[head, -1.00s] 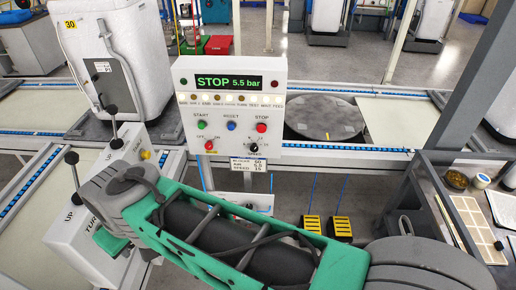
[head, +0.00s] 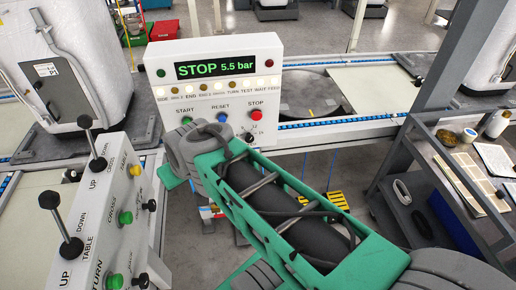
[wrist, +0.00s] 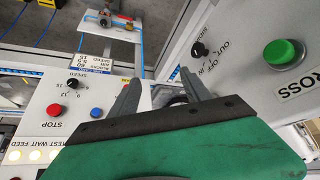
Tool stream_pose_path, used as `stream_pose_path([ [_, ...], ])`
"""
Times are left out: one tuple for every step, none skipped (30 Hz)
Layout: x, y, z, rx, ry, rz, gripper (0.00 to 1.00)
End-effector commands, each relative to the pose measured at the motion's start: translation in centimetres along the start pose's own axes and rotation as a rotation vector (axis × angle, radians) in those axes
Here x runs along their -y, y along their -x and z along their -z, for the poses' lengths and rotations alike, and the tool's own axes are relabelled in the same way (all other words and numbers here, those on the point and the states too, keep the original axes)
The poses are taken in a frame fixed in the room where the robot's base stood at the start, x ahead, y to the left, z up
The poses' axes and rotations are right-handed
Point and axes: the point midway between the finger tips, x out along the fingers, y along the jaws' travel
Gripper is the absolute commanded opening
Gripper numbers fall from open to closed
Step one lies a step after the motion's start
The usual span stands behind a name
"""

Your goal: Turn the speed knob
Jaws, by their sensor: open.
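The white control panel (head: 212,88) stands in the middle of the head view, its display reading STOP 5.5 bar. The speed knob (head: 249,134) is small and black, below the red STOP button (head: 256,114). My arm covers the panel's lower part beside it. In the wrist view the speed knob (wrist: 72,84) shows upside down at the left, with its SPEED label and numbers. My gripper (wrist: 162,92) is open, its two dark fingers apart with no held object visible. It is to the right of the knob in that view, apart from it. The fingers are hidden in the head view.
A white lever box (head: 100,215) with black levers and green buttons stands at the left, close to my gripper in the wrist view. A dark cart (head: 430,190) with small parts stands at the right. Yellow pedals (head: 325,200) lie on the floor.

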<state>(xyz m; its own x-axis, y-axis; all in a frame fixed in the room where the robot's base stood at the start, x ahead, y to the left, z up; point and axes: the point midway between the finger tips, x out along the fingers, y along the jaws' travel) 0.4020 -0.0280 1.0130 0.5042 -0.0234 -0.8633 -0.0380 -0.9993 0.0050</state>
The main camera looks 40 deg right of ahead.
Motion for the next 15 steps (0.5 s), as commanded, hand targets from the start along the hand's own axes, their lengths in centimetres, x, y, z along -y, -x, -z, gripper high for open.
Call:
stream_pose_path([
  [-2.1, -5.8, -1.2, -0.074, -0.038, -0.024, 0.56],
  [-3.4, -7.7, -1.0, -0.128, -0.058, -0.039, 0.56],
  [-5.2, -10.1, -0.6, -0.205, -0.083, -0.062, 0.56],
  [-6.7, -11.7, -0.3, -0.263, -0.102, -0.082, 0.56],
  [-8.2, -13.2, -0.2, -0.321, -0.12, -0.103, 0.56],
  [-10.3, -15.0, 0.0, -0.398, -0.142, -0.134, 0.56],
  [-11.9, -16.2, -0.1, -0.456, -0.159, -0.159, 0.56],
  [-13.6, -17.3, -0.2, -0.513, -0.177, -0.186, 0.56],
  [-15.8, -18.6, -0.6, -0.589, -0.198, -0.225, 0.56],
  [-17.5, -19.4, -0.9, -0.644, -0.213, -0.257, 0.56],
  [-19.1, -20.0, -1.3, -0.697, -0.228, -0.288, 0.56],
  [-21.1, -20.5, -1.9, -0.764, -0.245, -0.33, 0.56],
  [-22.4, -20.8, -2.4, -0.809, -0.256, -0.36, 0.56],
  [-23.7, -20.9, -3.0, -0.85, -0.266, -0.389, 0.56],
  [-25.1, -20.9, -3.5, -0.897, -0.277, -0.424, 0.56],
])
